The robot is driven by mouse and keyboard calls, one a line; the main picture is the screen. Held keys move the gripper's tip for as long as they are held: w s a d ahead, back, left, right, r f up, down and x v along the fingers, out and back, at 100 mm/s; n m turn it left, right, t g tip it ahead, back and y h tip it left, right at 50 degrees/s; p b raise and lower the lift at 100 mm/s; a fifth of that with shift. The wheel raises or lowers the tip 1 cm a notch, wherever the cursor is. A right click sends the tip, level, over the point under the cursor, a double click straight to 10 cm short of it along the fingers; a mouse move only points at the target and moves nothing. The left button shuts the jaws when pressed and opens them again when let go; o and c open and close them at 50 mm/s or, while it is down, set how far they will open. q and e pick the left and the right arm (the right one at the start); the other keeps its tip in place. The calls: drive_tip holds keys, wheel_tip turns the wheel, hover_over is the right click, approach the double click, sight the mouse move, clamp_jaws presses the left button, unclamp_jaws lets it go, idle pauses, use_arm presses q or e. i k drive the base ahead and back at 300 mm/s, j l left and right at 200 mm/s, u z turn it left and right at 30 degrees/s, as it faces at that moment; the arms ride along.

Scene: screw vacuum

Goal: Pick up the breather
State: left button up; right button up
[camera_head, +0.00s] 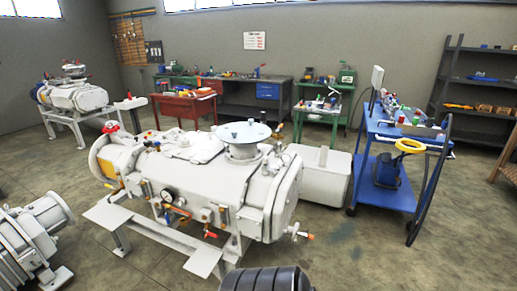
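Neither of my grippers is in view. I cannot single out the breather with certainty; it may be among the small parts here, which are too small to tell apart. A large white screw vacuum pump (210,185) stands on a white frame in the middle. A pale round flange (243,133) sits on top of it. A pressure gauge, several small fittings and valves with red or orange handles are on its front and sides.
A dark ribbed object (265,280) is cut off at the bottom edge. Red table (185,105) and workbenches stand behind. Floor at the lower right is clear.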

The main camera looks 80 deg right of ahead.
sight(278, 149)
drive_tip(key=z, duration=2.8)
drive_tip(key=u, duration=4.7)
drive_tip(key=z, duration=4.65)
